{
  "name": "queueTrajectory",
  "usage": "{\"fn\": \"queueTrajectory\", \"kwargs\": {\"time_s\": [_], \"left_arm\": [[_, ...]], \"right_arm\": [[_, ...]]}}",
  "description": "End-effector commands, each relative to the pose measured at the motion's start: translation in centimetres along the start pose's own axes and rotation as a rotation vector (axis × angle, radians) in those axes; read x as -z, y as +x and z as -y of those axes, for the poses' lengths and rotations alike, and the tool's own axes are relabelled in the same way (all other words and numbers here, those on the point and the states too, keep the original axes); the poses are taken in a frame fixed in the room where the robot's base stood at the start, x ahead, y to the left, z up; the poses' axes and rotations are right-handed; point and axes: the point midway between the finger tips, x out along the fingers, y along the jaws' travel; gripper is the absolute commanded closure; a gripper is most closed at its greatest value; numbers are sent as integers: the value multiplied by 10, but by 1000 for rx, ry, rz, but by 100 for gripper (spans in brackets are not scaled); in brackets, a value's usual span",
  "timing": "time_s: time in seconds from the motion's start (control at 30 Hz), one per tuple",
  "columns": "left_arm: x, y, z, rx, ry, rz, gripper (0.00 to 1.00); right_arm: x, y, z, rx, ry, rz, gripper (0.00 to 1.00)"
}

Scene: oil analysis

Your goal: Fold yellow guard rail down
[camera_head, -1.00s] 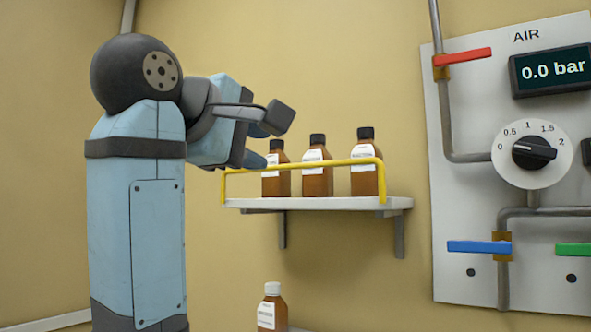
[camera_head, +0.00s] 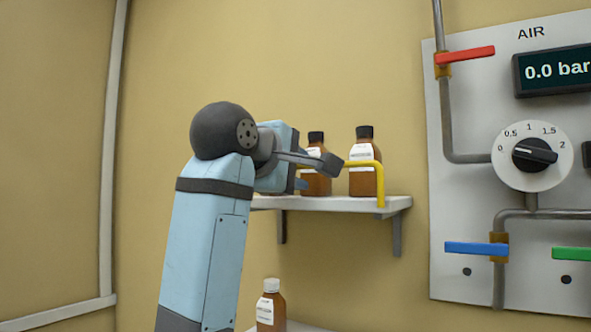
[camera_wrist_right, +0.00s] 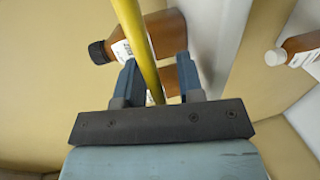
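The yellow guard rail (camera_head: 380,186) stands raised at the front of the wall shelf (camera_head: 350,203); only its right end shows in the head view, as my right arm hides the rest. My right gripper (camera_head: 302,172) is at the rail, in front of the bottles. In the right wrist view the rail (camera_wrist_right: 140,45) runs between the two blue fingers of the right gripper (camera_wrist_right: 157,75). The fingers are apart, with a gap visible beside the rail. My left gripper is not in view.
Brown bottles with black caps (camera_head: 365,165) stand on the shelf behind the rail, partly hidden by my arm. A white-capped bottle (camera_head: 271,307) stands lower down. An air panel (camera_head: 470,190) with valves and a dial is at the right.

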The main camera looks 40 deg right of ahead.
Motion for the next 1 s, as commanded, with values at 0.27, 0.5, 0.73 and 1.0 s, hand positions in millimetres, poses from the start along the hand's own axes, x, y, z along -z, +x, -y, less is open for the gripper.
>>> {"fn": "queueTrajectory", "kwargs": {"time_s": [0.27,0.5,0.73,1.0], "left_arm": [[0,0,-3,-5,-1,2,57],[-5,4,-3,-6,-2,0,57],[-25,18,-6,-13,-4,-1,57],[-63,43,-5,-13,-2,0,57]], "right_arm": [[0,0,0,0,0,0,100],[0,-1,2,-27,0,-1,100],[0,-7,7,-141,-1,-2,100],[0,-20,11,-376,-1,-1,100]]}}
